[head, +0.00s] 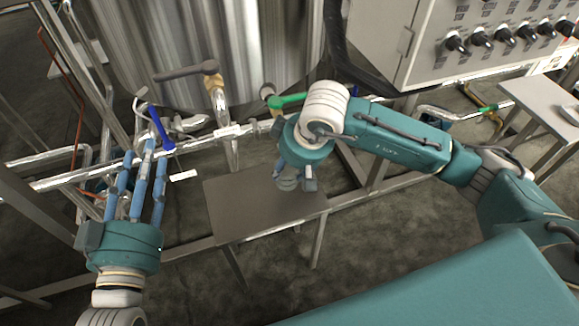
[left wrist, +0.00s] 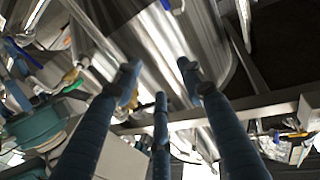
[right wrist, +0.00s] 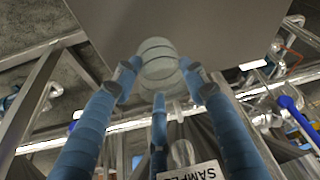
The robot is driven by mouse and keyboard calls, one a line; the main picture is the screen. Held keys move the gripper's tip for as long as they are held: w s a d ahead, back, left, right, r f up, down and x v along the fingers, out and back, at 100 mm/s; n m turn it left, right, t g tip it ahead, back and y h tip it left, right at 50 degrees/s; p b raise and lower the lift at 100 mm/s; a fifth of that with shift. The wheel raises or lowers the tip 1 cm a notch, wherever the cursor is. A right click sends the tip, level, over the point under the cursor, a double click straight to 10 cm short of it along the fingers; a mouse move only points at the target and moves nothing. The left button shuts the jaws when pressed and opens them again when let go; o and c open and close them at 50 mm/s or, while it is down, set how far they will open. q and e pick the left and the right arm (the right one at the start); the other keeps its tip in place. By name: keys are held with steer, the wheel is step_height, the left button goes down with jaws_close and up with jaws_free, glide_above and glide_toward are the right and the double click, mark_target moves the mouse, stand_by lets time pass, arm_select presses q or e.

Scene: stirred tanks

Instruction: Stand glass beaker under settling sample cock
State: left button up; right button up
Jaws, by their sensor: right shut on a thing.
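My right gripper (right wrist: 160,75) is shut on the clear glass beaker (right wrist: 158,55). The beaker is over the grey plate stand (head: 240,215); I cannot tell whether it touches the plate. In the head view my right gripper (head: 294,182) hides most of the beaker. A white tag reading "SAMPLE", partly cut off (right wrist: 190,173), hangs by a pipe fitting in the right wrist view. A cock with a green handle (head: 290,101) is just behind my right gripper; I cannot tell which cock is the settling one. My left gripper (head: 145,150) is open and empty at the left, near the pipe.
A blue-handled valve (head: 160,128) is close to my left fingers. A horizontal pipe (head: 80,172) runs behind the stand. A control box (head: 430,60) and a side table (head: 540,100) are at the right.

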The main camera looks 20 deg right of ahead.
arm_select(q)
steer(key=shift+r, duration=0.25)
arm_select(e)
steer(key=shift+f, duration=0.1)
steer(key=o, duration=1.3)
arm_select(q)
steer(key=shift+r+t, duration=0.2)
steer(key=shift+t, duration=0.1)
steer(key=s+a+f+g+y+p, duration=0.1)
steer(key=s+f+g, duration=0.1)
steer(key=f+g, duration=0.2)
steer(key=s+a+f+g+y+p, duration=0.1)
steer(key=s+a+f+g, duration=0.1)
steer(key=f, duration=0.9)
steer(key=shift+s+g+p, duration=0.4)
steer(key=shift+g, duration=0.5)
arm_select(e)
steer(key=shift+v, duration=6.1)
arm_select(q)
steer(key=shift+s+f, duration=0.15)
